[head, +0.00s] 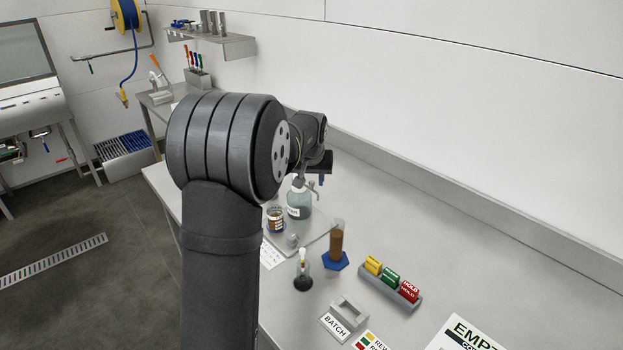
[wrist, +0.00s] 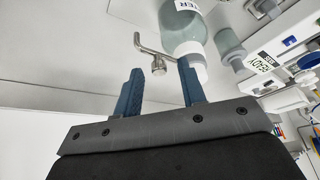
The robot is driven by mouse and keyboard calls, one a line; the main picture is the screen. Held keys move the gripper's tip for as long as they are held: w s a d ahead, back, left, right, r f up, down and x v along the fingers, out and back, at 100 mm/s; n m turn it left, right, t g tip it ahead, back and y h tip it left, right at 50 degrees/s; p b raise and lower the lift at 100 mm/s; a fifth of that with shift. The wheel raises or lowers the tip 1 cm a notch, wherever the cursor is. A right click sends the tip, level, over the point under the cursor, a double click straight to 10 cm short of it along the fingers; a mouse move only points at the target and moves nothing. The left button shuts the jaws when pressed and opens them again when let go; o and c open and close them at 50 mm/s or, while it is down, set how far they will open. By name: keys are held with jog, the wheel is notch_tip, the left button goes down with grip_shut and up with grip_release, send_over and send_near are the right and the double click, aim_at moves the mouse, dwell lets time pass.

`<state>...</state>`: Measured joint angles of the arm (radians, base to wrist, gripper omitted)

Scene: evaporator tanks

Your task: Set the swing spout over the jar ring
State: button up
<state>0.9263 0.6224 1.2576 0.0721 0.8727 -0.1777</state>
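In the wrist view my gripper (wrist: 161,73) is open, its two blue fingers apart with nothing clamped between them. A bent metal tube, apparently the swing spout (wrist: 150,50), lies just beyond the fingertips, its round knob end in line with the gap. A bottle of blue-green liquid (wrist: 183,28) is beside the tube, near the right fingertip. In the head view the bottle (head: 299,204) stands on the bench below my gripper (head: 322,181), with a small pale spout (head: 315,191) at its right. My arm hides part of this area. I cannot make out the jar ring.
The bench towards the back wall is clear.

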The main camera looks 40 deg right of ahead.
jog(key=shift+c, duration=0.5)
grip_shut()
jog(key=shift+a, duration=0.15)
jog(key=w+a+m+g, duration=0.5)
jog(key=w+m+g, duration=0.1)
jog(key=m, duration=1.2)
jog(key=shift+w+a, duration=0.25)
jog(key=shift+w, duration=0.2)
